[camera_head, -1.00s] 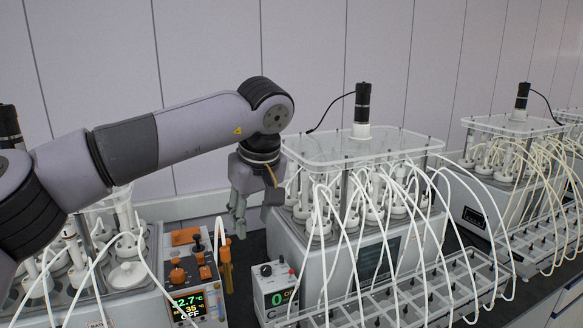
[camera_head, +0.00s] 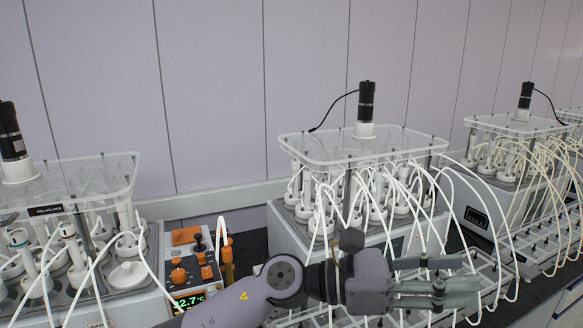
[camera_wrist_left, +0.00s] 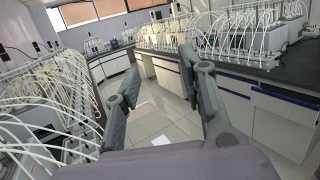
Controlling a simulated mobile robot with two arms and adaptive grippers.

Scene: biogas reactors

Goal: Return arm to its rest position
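My left arm enters the head view from the bottom edge and lies low, in front of the middle reactor. My left gripper (camera_head: 440,283) points to the right in front of the tube rack. In the left wrist view its two fingers (camera_wrist_left: 160,85) stand well apart with nothing between them. Beyond them are the floor and lab benches. My right gripper is in neither view.
The middle reactor (camera_head: 300,150) with its white tubes stands behind my arm. Another reactor (camera_head: 80,180) is at the left, beside an orange-knobbed control unit (camera_head: 193,262). A further reactor (camera_head: 510,125) stands at the right. In the wrist view the floor (camera_wrist_left: 160,125) is open between benches.

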